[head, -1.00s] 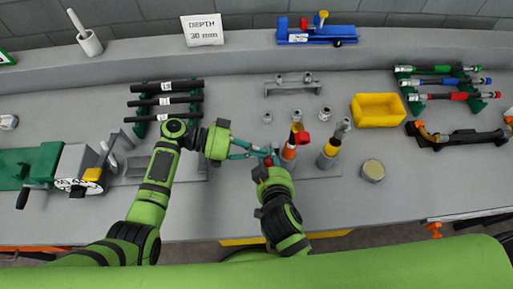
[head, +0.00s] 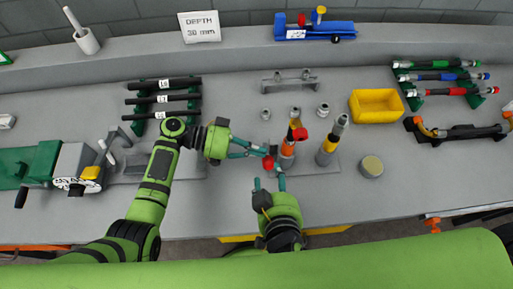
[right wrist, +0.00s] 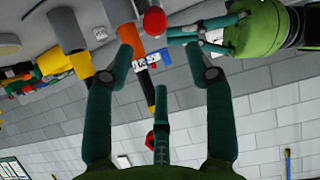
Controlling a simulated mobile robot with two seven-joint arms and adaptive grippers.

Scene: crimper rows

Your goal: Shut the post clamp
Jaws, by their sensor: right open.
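The post clamp is by an upright orange and grey post (head: 287,152) near the middle of the bench, with a red knob (head: 300,134) high on its right side. A second red knob (head: 268,163) is low on the left, by the gripper tips. My left gripper (head: 267,152) reaches in from the left, its fingertips close together beside the post; whether they hold anything is unclear. My right gripper (head: 269,181) is open and empty just in front of the lower knob. In the right wrist view, a red ball (right wrist: 154,21) lies beyond the open fingers (right wrist: 160,58).
A second orange and grey post (head: 327,152) stands close on the right. A round tin (head: 371,166) and a yellow bin (head: 377,106) are farther right. A green and grey machine (head: 65,165) stands at left. The bench front between the right gripper and the tin is clear.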

